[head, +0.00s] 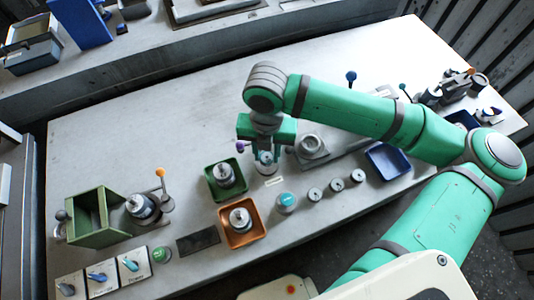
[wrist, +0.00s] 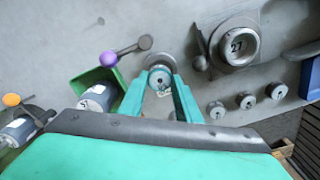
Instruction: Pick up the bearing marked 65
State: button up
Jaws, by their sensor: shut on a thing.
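My gripper (head: 266,157) is over the middle of the bench, its green fingers closed around a small grey metal round part. In the wrist view, my gripper (wrist: 160,82) has this round part (wrist: 160,77) between its fingertips. No number can be read on it, so I cannot tell whether it is the bearing marked 65. Its lower part is partly hidden, and I cannot tell whether it touches the bench. A large grey ring marked 27 (wrist: 238,44) sits to the right on a fixture; it also shows in the head view (head: 312,145).
A green tray (head: 208,185) and an orange tray (head: 226,241) each hold a cylindrical part. Three small cylinders (head: 336,185) stand in a row to the right, before a blue tray (head: 372,165). A purple-knobbed lever (wrist: 125,50) is close left of my fingers. The back left bench is clear.

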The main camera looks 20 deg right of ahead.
aim_at(267, 157)
jog(key=shift+r, duration=1.65)
jog(key=shift+r, duration=0.1)
